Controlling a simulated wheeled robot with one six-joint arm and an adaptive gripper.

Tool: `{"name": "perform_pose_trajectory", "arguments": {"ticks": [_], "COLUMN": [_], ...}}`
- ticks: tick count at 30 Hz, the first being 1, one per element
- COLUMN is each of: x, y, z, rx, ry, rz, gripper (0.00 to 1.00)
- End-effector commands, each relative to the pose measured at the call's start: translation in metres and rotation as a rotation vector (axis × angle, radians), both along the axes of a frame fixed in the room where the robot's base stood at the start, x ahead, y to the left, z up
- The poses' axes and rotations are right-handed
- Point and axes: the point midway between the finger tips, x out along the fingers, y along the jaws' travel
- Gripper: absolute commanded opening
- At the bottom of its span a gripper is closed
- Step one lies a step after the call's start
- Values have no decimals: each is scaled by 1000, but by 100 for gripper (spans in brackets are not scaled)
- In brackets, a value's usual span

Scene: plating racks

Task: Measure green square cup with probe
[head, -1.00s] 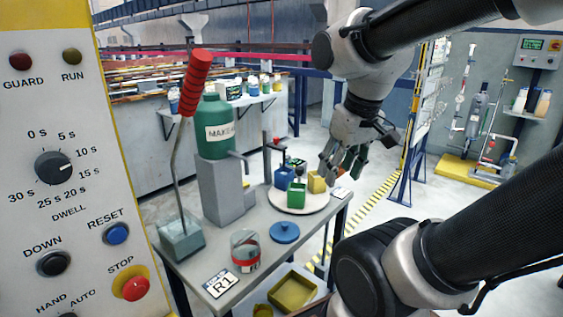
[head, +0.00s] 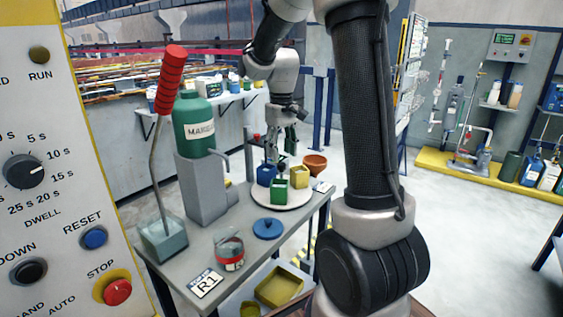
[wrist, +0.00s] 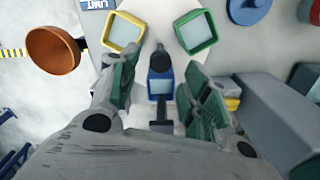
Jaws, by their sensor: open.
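The green square cup (head: 279,190) stands upright at the front of a round white plate (head: 300,199) on the grey table. A blue cup (head: 265,174) and a yellow cup (head: 299,178) stand beside it. My gripper (head: 283,152) is over the rear of the plate, open, behind the cups. In the wrist view the green cup (wrist: 195,31) is beyond the right finger, apart from it. A blue piece with a pale face and dark knob (wrist: 160,82) lies between the open fingers; I cannot tell for sure whether it is the probe.
A terracotta bowl (head: 315,164) stands right of the plate. A grey pedestal (head: 202,187) with a green bottle (head: 193,120) and a red-handled lever (head: 169,80) stand left. A blue lid (head: 268,228) and a red-banded glass (head: 230,248) are in front.

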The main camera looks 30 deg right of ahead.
Motion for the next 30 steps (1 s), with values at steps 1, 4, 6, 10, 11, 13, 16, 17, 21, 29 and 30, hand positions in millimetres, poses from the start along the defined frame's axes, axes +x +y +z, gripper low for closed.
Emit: {"name": "perform_pose_trajectory", "arguments": {"ticks": [1, 4, 6, 10, 11, 13, 16, 17, 21, 29, 30], "x": [-1, -1, -1, -1, -1, -1, -1, -1, -1, -1, -1], "y": [0, 0, 0, 0, 0, 0, 0, 0, 0, 0, 0], "z": [-10, -24, -32, -39, -40, -41, -40, -40, -40, -40, -40], "rx": [1, 1, 0, 0, 0, 0, 0, 0, 0, 0, 0], "ry": [4, 4, 2, 1, 0, 0, 0, 0, 0, 0, 0], "rz": [0, 0, 0, -1, -1, -1, -1, -1, -1, -1, -1], "gripper": [47, 47, 47, 47, 47, 47, 47, 47, 25, 0, 0]}}
